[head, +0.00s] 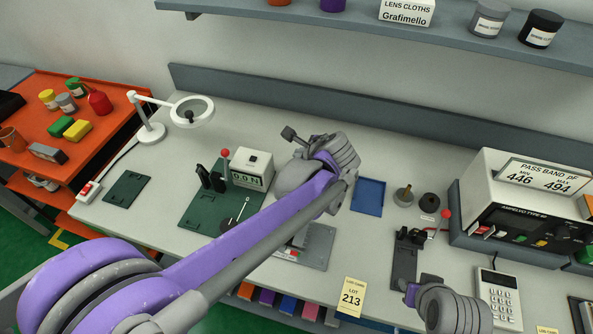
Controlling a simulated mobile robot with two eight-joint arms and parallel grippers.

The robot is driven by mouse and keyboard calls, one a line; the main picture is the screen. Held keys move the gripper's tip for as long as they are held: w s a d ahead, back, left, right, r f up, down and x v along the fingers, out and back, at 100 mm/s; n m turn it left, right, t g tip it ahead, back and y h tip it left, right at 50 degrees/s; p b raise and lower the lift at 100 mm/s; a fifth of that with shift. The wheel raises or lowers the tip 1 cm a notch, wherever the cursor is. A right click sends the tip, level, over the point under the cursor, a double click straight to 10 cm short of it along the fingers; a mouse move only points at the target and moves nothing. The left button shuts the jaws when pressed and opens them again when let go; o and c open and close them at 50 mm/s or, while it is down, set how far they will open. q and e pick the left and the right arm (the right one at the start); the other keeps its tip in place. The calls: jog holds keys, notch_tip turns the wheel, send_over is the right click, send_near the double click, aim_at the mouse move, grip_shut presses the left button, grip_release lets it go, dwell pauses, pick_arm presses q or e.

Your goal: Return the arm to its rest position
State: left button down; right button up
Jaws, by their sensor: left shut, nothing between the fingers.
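My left arm, purple and grey, reaches from the lower left across the workbench (240,120) in the head view. Its wrist is over the middle of the bench, and my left gripper (291,134) points up and left, shut and empty. It appears above the back part of the bench, near the small white force-readout box (252,168). My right gripper (411,291) shows at the lower right near the bench's front edge, beside a black fixture (406,262). Its fingers are small and partly hidden, so I cannot tell their opening. The arm hides part of a grey plate (318,245).
A magnifier lamp (190,111) and orange cart (110,88) stand left. A green fixture plate (200,212) lies left of the arm. A blue tray (369,197), meter (520,205) and calculator (498,297) are to the right. A shelf (440,39) runs above the bench.

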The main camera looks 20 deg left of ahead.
pick_arm(q)
jog(key=shift+s+f, duration=0.1)
dwell(0.6)
jog(key=shift+s+a, duration=0.2)
jog(key=shift+s, duration=0.1)
jog(key=s+a+f+n+h, duration=0.1)
jog(key=s+f+n+h, duration=0.1)
jog(key=s+n, duration=0.4)
jog(key=s+a+f+n+g+h, duration=0.1)
jog(key=s+f+n+h, duration=0.1)
jog(key=s+n, duration=0.4)
jog(key=s+a+f+n+h, duration=0.1)
jog(key=s+f+n, duration=0.1)
jog(key=s+n, duration=0.4)
jog(key=shift+s+a+h, duration=0.2)
jog(key=shift+s, duration=1.25)
jog(key=shift+s+a+h, duration=0.15)
jog(key=shift+s+h, duration=0.05)
jog(key=shift+s, duration=1.2)
jog(key=shift+s+d+f+n, duration=0.15)
jog(key=shift+s+n, duration=0.1)
jog(key=shift+n, duration=0.25)
